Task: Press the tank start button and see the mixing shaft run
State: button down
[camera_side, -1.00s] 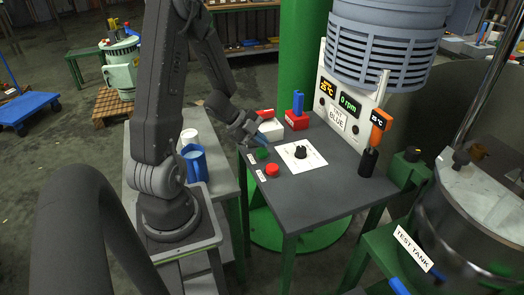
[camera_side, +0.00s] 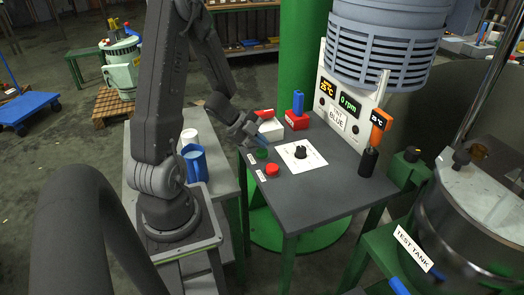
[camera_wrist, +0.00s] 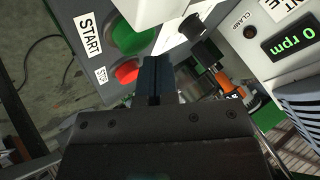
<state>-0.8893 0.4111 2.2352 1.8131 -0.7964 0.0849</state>
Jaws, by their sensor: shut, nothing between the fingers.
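The green start button (camera_side: 261,154) sits at the left edge of the dark panel table, with the red stop button (camera_side: 272,169) nearer the camera. In the wrist view, the green button (camera_wrist: 128,36) is beside a START label (camera_wrist: 88,33) and the red button (camera_wrist: 126,72) beside a STOP label. My gripper (camera_side: 256,146) is shut and empty, close behind the green button; I cannot tell whether it touches. In the wrist view its fingers (camera_wrist: 153,64) lie right of the buttons. The speed display (camera_side: 348,103) reads 0 rpm. The mixing shaft is not clearly visible.
A black knob (camera_side: 301,152) on a white dial plate stands right of the buttons. A white box (camera_side: 270,130) and a red holder (camera_side: 297,119) with a blue item are behind. The table's front is clear.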

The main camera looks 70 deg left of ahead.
aim_at(261, 152)
jog(key=shift+f, duration=1.1)
dwell(0.9)
jog(key=shift+r, duration=1.3)
jog(key=shift+r, duration=2.5)
